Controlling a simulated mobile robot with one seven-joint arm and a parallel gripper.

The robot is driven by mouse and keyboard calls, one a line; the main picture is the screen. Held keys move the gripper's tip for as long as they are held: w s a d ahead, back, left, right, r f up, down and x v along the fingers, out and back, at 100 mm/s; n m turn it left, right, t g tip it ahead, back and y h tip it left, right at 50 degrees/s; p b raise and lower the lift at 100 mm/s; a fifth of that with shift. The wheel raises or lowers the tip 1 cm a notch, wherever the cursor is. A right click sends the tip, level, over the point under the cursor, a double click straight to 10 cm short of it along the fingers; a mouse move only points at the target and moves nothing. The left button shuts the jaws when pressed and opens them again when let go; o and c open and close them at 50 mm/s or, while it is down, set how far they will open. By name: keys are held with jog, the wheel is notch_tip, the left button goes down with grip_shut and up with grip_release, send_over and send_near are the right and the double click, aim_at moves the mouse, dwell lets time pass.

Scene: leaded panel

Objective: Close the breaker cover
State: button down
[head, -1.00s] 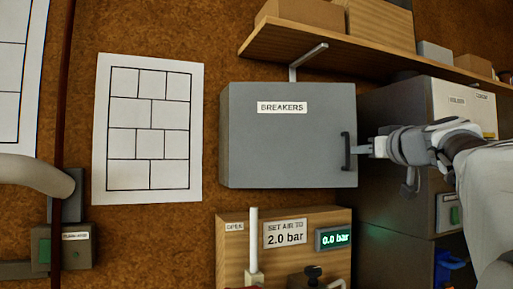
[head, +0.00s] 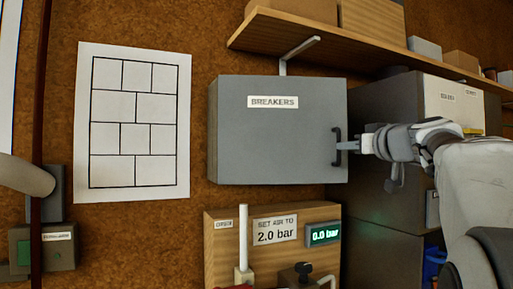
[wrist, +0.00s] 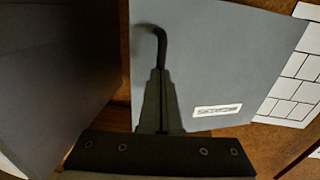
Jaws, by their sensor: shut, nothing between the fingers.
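The breaker cover (head: 275,140) is a grey panel labelled BREAKERS on the wall, with a dark handle (head: 338,147) at its right edge. In the head view it looks flush with its box, but I cannot tell whether it is fully closed. The cover also shows in the wrist view (wrist: 220,65), with its handle (wrist: 161,45) curving at the fingertips. My gripper (head: 353,144) is at the handle, coming from the right. In the wrist view its fingers (wrist: 158,75) are together, with nothing visible between them, at or touching the handle.
A wooden shelf (head: 370,58) with boxes runs above the cover. Grey cabinets (head: 385,120) stand close on the right, behind my arm. A wooden air panel (head: 220,255) with a white lever is below. A paper chart (head: 133,190) hangs to the left.

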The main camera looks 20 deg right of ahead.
aim_at(332, 146)
jog(key=w+d+n+y+p, duration=0.1)
jog(key=w, duration=0.2)
jog(key=w+d+n+y+p, duration=0.1)
jog(key=w+y, duration=0.1)
jog(key=w, duration=0.2)
jog(key=w+d+y+p, duration=0.1)
jog(key=w, duration=0.3)
jog(key=shift+w+d+n+p, duration=0.1)
jog(key=shift+n+p, duration=0.3)
jog(key=shift+r, duration=0.1)
jog(key=shift+b, duration=0.3)
